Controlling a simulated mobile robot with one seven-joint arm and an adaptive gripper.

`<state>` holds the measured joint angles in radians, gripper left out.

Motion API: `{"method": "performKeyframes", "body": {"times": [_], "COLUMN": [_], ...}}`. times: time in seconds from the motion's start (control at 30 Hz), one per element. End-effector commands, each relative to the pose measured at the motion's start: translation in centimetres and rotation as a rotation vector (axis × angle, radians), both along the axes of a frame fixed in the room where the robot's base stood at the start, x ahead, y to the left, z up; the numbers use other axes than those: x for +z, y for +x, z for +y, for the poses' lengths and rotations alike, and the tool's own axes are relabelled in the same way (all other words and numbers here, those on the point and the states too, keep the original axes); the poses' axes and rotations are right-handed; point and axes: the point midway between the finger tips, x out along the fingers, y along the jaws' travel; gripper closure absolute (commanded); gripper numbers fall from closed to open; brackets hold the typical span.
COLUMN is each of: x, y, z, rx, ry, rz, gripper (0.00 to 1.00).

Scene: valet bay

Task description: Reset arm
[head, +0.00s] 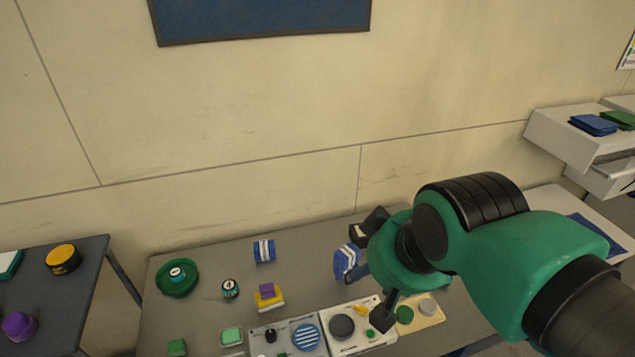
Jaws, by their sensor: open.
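My arm reaches in from the right, and my gripper (368,276) is over the right part of the grey table (210,262). Its two dark fingers are spread wide apart, one toward the back and one toward the front. A blue-and-white striped block (346,261) shows just left of the gripper, partly hidden by it. I cannot tell whether they touch. My wrist hides the part of the table behind it.
On the table are a green round dish (177,281) with a small tin, another small tin (230,289), a second striped block (264,251), a yellow-and-purple sponge (268,295) and white trays (289,335). A side table (85,282) stands left. Wall shelves (565,137) jut out right.

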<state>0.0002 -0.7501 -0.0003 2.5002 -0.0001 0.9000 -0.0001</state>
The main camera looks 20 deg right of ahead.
Motion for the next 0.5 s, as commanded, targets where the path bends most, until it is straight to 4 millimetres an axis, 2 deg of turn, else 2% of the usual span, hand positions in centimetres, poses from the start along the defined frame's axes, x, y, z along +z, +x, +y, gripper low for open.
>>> {"method": "performKeyframes", "body": {"times": [0.3,0.5], "x": [-4.0,-4.6], "y": [0.0,0.0], "z": [0.0,0.0], "rx": [0.000,0.000], "ry": [0.000,0.000], "rz": [0.001,0.000], "gripper": [0.46,0.46]}}
